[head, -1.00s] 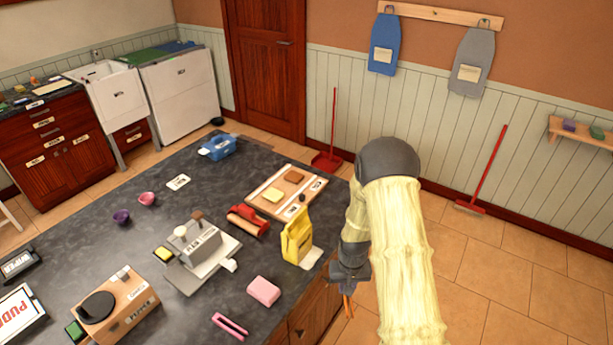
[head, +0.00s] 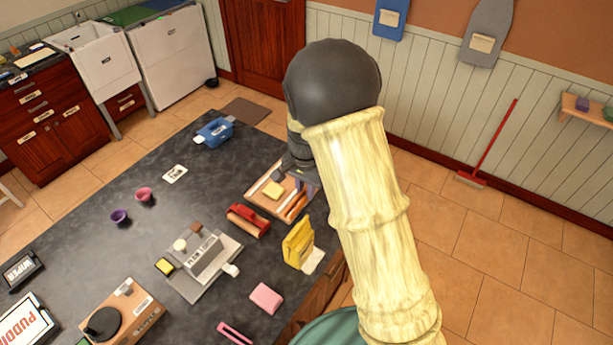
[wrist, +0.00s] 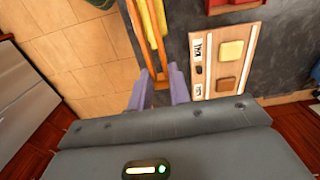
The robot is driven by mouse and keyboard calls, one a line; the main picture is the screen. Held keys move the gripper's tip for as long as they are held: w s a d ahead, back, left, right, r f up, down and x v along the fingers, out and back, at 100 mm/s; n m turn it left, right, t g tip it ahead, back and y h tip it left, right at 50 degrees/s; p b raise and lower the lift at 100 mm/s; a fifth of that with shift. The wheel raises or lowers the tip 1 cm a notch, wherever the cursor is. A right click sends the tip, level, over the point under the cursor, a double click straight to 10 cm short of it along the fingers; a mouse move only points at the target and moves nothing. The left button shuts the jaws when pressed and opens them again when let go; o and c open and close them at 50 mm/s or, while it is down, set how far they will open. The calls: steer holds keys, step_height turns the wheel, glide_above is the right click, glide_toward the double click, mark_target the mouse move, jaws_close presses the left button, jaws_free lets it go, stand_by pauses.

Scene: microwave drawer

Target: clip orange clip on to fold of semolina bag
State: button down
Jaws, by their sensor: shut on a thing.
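The yellow semolina bag (head: 298,243) stands upright near the right edge of the dark counter. It also shows at the top of the wrist view (wrist: 158,18), partly behind the clip. My gripper (wrist: 162,84) is shut on the long orange clip (wrist: 146,45), which points away from the fingers towards the bag. In the head view the clip (head: 296,205) appears just above the bag, in front of the wooden board. I cannot tell whether clip and bag touch. My arm hides much of the gripper in the head view.
The wooden board (wrist: 204,82) with a yellow block (wrist: 231,50) and a brown block (wrist: 226,83) lies beside the gripper. A red tool (head: 248,220) and a grey device (head: 205,258) lie left of the bag. A pink block (head: 265,297) is nearer. Floor is open right of the counter.

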steer(key=shift+s+d+f, duration=0.1)
steer(key=shift+s+d, duration=0.1)
steer(key=b, duration=0.2)
glide_above(307, 215)
steer(key=shift+f, duration=1.95)
steer(key=shift+f+b, duration=0.95)
steer(key=shift+f, duration=0.25)
steer(key=shift+f+b, duration=0.65)
steer(key=shift+f, duration=0.95)
stand_by(1.1)
stand_by(0.3)
steer(key=c, duration=0.7)
jaws_free()
steer(key=shift+c, duration=0.2)
